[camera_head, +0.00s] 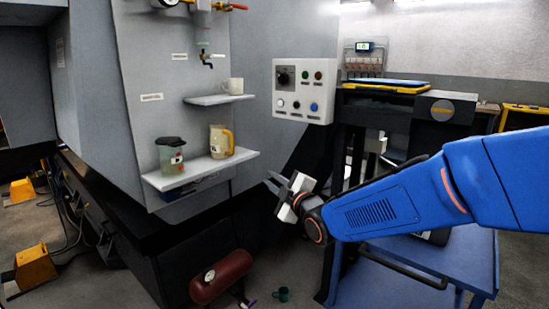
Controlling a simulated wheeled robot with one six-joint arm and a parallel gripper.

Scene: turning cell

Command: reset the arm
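My blue arm reaches in from the right side of the head view. My gripper (270,180) is at its end, in front of the grey machine and right of the lower shelf. It points left, away from the arm. Its two thin dark fingers show with a small gap between them, and nothing shows between them. The gripper looks apart from the shelf and the control panel.
A control panel (303,91) is above the gripper. The lower shelf (196,172) holds a dark-lidded jug (170,156) and a yellowish jug (221,142); a white mug (233,86) is on the upper shelf (207,100). Below are a red tank (221,277), a dark green mug (282,294) and a blue cart (375,290).

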